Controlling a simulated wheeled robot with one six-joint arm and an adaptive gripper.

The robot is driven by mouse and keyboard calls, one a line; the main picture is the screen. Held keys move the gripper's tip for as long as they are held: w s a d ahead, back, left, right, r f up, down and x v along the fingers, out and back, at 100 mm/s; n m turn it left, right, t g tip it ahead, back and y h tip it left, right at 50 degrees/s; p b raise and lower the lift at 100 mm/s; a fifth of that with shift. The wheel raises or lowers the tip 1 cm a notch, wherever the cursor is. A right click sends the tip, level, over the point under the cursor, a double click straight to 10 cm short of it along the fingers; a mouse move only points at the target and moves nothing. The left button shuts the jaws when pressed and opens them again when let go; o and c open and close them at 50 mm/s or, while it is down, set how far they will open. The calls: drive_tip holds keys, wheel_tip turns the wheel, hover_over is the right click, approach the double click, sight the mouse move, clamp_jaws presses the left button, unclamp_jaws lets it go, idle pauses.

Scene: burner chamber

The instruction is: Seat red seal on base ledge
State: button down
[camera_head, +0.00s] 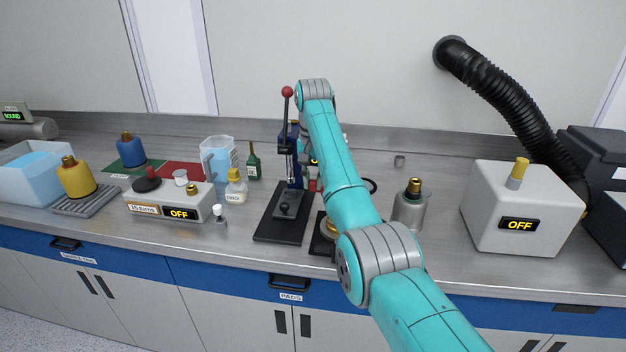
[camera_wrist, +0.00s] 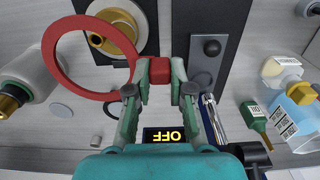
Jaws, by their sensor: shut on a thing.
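The red seal (camera_wrist: 57,72) is a flat ring with a small block-like tab. My gripper (camera_wrist: 160,73) is shut on that tab, and the ring sticks out to the left in the wrist view. The base (camera_wrist: 145,18) is a round, pale metal part with a brass centre, on a dark plate. The ring's edge overlaps it in the wrist view but is not centred on it. I cannot tell the height between them. In the head view the base (camera_head: 327,229) is partly behind my arm, and my gripper is mostly hidden.
A press with a red-knobbed lever (camera_head: 287,92) stands just left of the base. A metal cylinder with a brass top (camera_head: 410,208) stands to the right. A grey OFF box (camera_head: 518,205) is farther right. A beaker (camera_head: 217,160) and bottles stand to the left.

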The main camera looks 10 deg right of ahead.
drive_tip(key=shift+f, duration=0.1)
drive_tip(key=shift+d+f, duration=0.1)
drive_tip(key=shift+f, duration=2.7)
drive_tip(key=shift+f, duration=2.7)
drive_tip(key=c, duration=0.9)
unclamp_jaws()
drive_tip(key=shift+f, duration=0.1)
drive_tip(key=shift+c, duration=0.2)
